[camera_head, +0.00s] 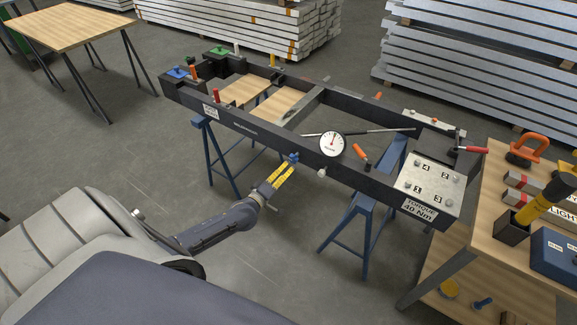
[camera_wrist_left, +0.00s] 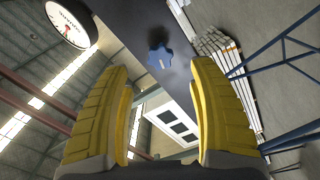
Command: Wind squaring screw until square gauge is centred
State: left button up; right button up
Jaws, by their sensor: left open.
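The square gauge (camera_head: 332,144) is a round white dial on the near beam of the dark frame (camera_head: 245,130). Its red needle points roughly upward; the exact reading is too small to tell. The dial also shows at the top left of the left wrist view (camera_wrist_left: 70,22). A blue star-shaped knob (camera_wrist_left: 160,56), apparently the squaring screw, sits on the dark beam face. My left gripper (camera_head: 289,165), with yellow fingers, is open beside the near beam. In the left wrist view the knob is ahead of the fingertips (camera_wrist_left: 160,75), between their lines and apart from them. My right gripper is not in view.
Blue trestles (camera_head: 362,215) stand under the frame. A plate marked with numbers (camera_head: 430,186) is at its right end. A wooden bench (camera_head: 490,245) with tools stands at the right. Metal beam stacks (camera_head: 480,75) are behind. Floor left of the frame is clear.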

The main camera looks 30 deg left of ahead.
pick_arm(q)
jog(key=shift+s, duration=2.15)
